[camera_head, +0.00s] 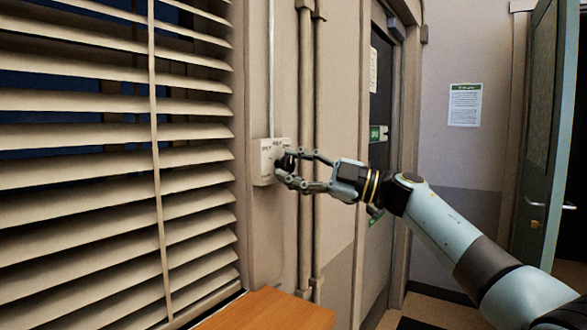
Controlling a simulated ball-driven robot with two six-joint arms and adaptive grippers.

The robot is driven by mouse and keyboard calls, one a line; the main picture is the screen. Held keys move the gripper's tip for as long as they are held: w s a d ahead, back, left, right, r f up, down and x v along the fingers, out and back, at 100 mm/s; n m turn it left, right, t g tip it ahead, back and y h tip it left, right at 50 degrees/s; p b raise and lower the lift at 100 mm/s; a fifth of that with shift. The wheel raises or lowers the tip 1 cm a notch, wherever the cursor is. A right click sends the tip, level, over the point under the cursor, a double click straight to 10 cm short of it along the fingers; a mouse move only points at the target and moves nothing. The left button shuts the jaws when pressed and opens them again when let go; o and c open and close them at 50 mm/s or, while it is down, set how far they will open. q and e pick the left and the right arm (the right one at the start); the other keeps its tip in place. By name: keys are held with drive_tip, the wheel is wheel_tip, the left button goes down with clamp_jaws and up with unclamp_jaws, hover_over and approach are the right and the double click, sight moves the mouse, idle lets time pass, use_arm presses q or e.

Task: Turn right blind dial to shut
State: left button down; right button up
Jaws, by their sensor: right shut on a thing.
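A small white box (266,167) with dark lettering on its top edge is fixed to the wall just right of the window blind. A black dial (284,162) sticks out from its front. My right gripper (284,166) reaches in from the right and is shut on the dial, one finger above it and one below. The fingers partly hide the dial, so its exact setting cannot be read. The window blind (100,188) fills the left side, with its slats tilted and dark gaps showing between them. My left gripper is not in view.
Two vertical pipes (306,110) run down the wall behind my right gripper. A wooden surface (268,311) lies below the box. A dark door (379,95) stands behind my arm, and a green door (541,130) stands open at the far right.

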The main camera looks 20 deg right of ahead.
drive_tip(key=n+g, duration=0.1)
drive_tip(key=n, duration=0.2)
drive_tip(key=n+g+h, duration=0.1)
drive_tip(key=n, duration=0.2)
drive_tip(key=shift+n+h, duration=0.3)
drive_tip(key=n+h, duration=0.1)
drive_tip(key=n, duration=0.1)
drive_tip(key=n+h, duration=0.1)
drive_tip(key=n, duration=0.2)
drive_tip(key=shift+r+g, duration=0.15)
drive_tip(key=shift+g, duration=0.25)
drive_tip(key=o, duration=1.2)
drive_tip(key=shift+r, duration=0.1)
drive_tip(key=shift+c, duration=0.2)
drive_tip(key=v, duration=1.2)
drive_tip(key=shift+s+r, duration=0.1)
